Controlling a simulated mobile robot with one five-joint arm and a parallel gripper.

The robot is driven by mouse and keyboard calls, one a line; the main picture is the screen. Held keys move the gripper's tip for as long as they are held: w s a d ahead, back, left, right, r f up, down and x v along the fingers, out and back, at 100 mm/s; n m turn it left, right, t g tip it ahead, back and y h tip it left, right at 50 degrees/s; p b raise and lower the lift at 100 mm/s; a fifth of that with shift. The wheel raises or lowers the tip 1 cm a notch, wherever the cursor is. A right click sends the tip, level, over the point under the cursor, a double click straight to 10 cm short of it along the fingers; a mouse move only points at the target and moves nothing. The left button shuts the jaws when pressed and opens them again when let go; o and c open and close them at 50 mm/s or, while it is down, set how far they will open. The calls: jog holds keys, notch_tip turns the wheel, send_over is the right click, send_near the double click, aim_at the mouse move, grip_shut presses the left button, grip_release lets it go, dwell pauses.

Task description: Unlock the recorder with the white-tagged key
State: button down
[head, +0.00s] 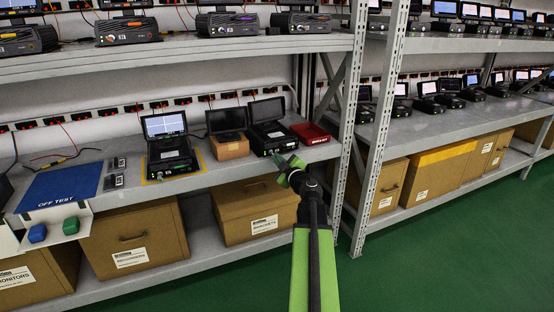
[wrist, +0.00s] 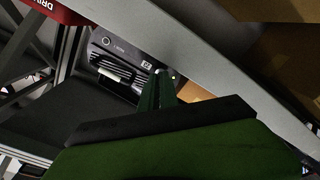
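My gripper (head: 288,168) is in front of the middle shelf's edge, close to a black recorder (head: 270,137) with a raised dark screen. In the wrist view the green fingers (wrist: 158,82) are close together and look shut, pointing at the front of a black recorder (wrist: 118,58). That front has a round lock-like ring (wrist: 107,40) and a small lit yellow-green light. Another recorder (head: 171,160) with a lit screen stands on a yellow-edged mat to the left. I cannot make out a white-tagged key, and anything thin between the fingertips is too small to tell.
A red tray (head: 309,134) lies right of the near recorder; its edge shows in the wrist view (wrist: 55,10). A brown box (head: 230,147) stands to the left. A blue mat (head: 60,186) is far left. A rack post (head: 383,125) rises on the right.

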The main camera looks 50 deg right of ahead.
jog(key=shift+d, duration=0.3)
jog(key=shift+a+m, duration=0.3)
jog(key=shift+a, duration=0.05)
jog(key=shift+a+m, duration=0.1)
jog(key=shift+m, duration=8.8)
